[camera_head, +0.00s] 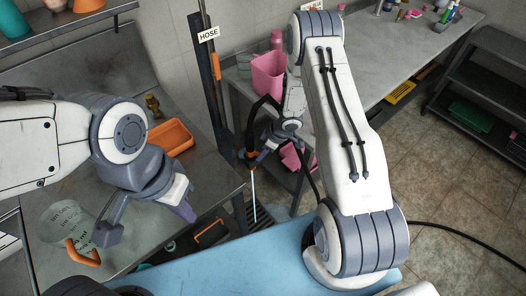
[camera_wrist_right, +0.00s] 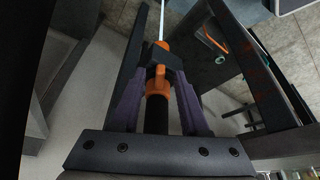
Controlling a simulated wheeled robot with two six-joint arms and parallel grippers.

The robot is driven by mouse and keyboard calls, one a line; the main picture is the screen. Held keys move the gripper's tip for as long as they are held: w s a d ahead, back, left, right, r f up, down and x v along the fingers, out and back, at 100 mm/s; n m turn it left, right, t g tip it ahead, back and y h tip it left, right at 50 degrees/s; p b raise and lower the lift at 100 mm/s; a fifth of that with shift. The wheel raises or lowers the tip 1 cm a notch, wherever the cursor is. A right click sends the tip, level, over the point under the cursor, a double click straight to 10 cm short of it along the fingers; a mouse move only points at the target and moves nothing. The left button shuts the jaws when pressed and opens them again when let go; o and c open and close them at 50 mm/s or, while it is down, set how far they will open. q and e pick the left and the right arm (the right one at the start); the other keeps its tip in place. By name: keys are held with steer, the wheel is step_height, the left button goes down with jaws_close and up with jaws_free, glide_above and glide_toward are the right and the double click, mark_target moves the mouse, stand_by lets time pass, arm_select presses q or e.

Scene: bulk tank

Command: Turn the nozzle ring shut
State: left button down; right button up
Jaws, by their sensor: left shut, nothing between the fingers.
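The black hose nozzle hangs at the end of its hose below the HOSE sign, with an orange ring (camera_head: 251,155) near its tip. A thin pale stream (camera_head: 253,195) runs from the tip down toward the floor grate. My right gripper (camera_head: 262,150) is at the nozzle. In the right wrist view its purple fingers lie on both sides of the black and orange nozzle (camera_wrist_right: 158,98) and close on it. The orange ring (camera_wrist_right: 162,46) shows past the fingertips, partly hidden by a dark block. My left gripper (camera_head: 187,212) is shut and empty above the left counter, apart from the nozzle.
An orange tray (camera_head: 171,137) and a clear jug (camera_head: 68,222) with an orange handle stand on the left steel counter. A pink container (camera_head: 268,74) stands behind the nozzle. A blue surface (camera_head: 215,262) lies in front. A dark post (camera_head: 213,70) carries the HOSE sign.

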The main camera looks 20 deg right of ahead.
jaws_close()
stand_by(0.5)
steer(key=shift+s+a+f+m+b, duration=0.2)
steer(key=shift+m+b, duration=0.5)
steer(key=shift+b, duration=0.35)
steer(key=m+b, duration=0.1)
steer(key=b, duration=0.1)
steer(key=a+m+t+h+b, duration=0.1)
steer(key=m+b, duration=0.1)
steer(key=s+m+b, duration=0.1)
steer(key=b, duration=0.2)
steer(key=shift+a+m+h, duration=0.3)
steer(key=shift+a+h, duration=0.1)
steer(key=shift+s+a+r+m+h+b, duration=0.1)
steer(key=shift+a+r+m+h+b, duration=0.15)
steer(key=shift+m+b, duration=0.45)
steer(key=shift+o, duration=0.6)
jaws_free()
